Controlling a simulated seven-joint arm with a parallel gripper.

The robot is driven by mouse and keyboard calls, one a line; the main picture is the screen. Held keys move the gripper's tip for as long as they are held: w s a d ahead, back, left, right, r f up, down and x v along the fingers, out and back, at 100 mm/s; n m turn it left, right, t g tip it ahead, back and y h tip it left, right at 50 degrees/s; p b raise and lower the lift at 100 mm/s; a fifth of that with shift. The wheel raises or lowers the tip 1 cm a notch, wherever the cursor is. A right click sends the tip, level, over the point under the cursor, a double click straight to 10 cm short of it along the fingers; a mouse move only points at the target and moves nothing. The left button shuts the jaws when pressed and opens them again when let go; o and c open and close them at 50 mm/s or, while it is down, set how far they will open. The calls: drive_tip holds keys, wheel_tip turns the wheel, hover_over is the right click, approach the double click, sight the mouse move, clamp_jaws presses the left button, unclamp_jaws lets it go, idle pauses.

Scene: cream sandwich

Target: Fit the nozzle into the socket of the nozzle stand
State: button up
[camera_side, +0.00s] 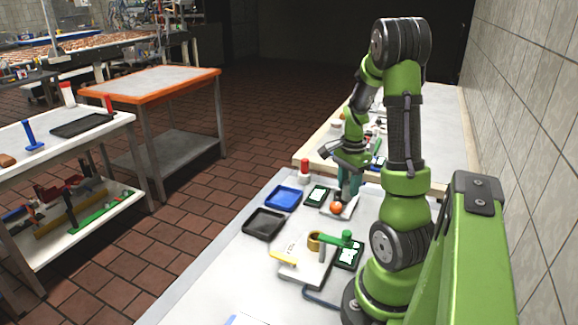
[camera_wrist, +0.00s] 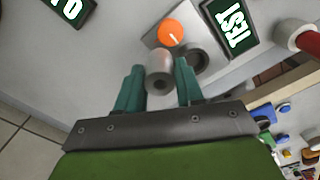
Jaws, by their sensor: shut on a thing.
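The nozzle is a short grey cylinder (camera_wrist: 160,70) with a dark hole in its near end. My gripper (camera_wrist: 160,88) has teal fingers shut on it, one on each side. In the side view my gripper (camera_side: 347,190) is low over the nozzle stand, and the nozzle is too small to make out there. The nozzle stand is a pale grey plate (camera_wrist: 153,38) with an orange ball (camera_wrist: 171,33) on it. A round dark opening with a grey rim (camera_wrist: 195,60), seemingly the socket, shows just right of the nozzle. The nozzle partly covers the stand, and I cannot tell its height above it.
A red-and-white cylinder (camera_side: 304,171) stands near the table edge. A blue tray (camera_side: 283,197), a black tray (camera_side: 263,222) and a white base with a brass ring (camera_side: 314,241) lie nearer the camera.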

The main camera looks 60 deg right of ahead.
drive_tip(key=w+d, duration=0.1)
drive_tip(key=d, duration=0.2)
drive_tip(key=w+d, duration=0.1)
drive_tip(key=shift+w+d+f, duration=0.3)
drive_tip(key=shift+d, duration=0.1)
drive_tip(key=shift+f, duration=1.7)
drive_tip(key=shift+f, duration=0.15)
drive_tip(key=o, duration=1.1)
